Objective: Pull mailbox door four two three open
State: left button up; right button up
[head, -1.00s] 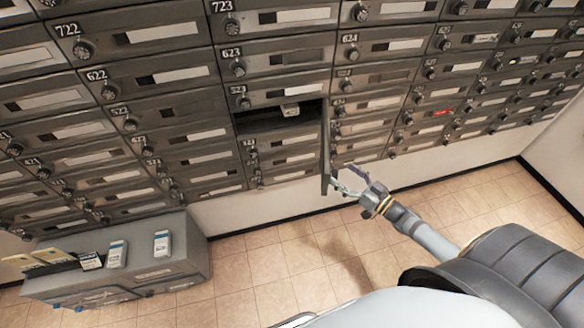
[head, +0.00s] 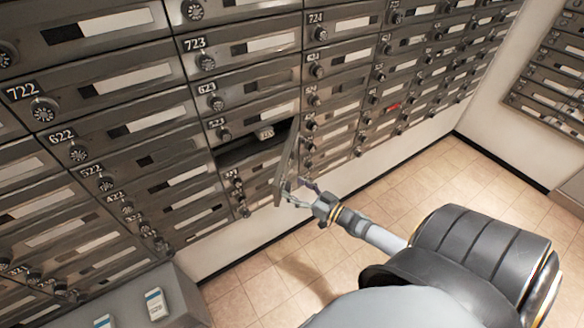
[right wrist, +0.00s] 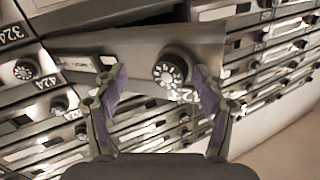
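The door of mailbox 423 (head: 288,165) stands swung out from the bank, hinged at the right of its dark compartment (head: 240,153). A small pale item (head: 265,133) shows at the compartment's upper right. My right gripper (head: 299,188) is at the door's outer, lower end. In the right wrist view, the door's front (right wrist: 140,45) fills the upper middle, with its black dial (right wrist: 168,72) between my spread fingers (right wrist: 162,78). The right finger partly covers the number plate. The fingers are apart and not closed on the dial. My left gripper is not in view.
Closed mailbox rows surround the compartment. A grey cabinet (head: 180,288) with pale boxes (head: 155,303) stands at the lower left. Tiled floor (head: 410,195) is clear below the bank. Another mailbox bank (head: 550,85) is on the right wall.

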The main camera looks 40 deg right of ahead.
jog(key=shift+s+d, duration=0.1)
jog(key=shift+d, duration=0.05)
jog(key=s+d+p, duration=0.3)
jog(key=s+d, duration=0.5)
jog(key=shift+s+p, duration=0.3)
jog(key=shift+p, duration=0.05)
dwell(0.5)
jog(key=shift+a, duration=0.1)
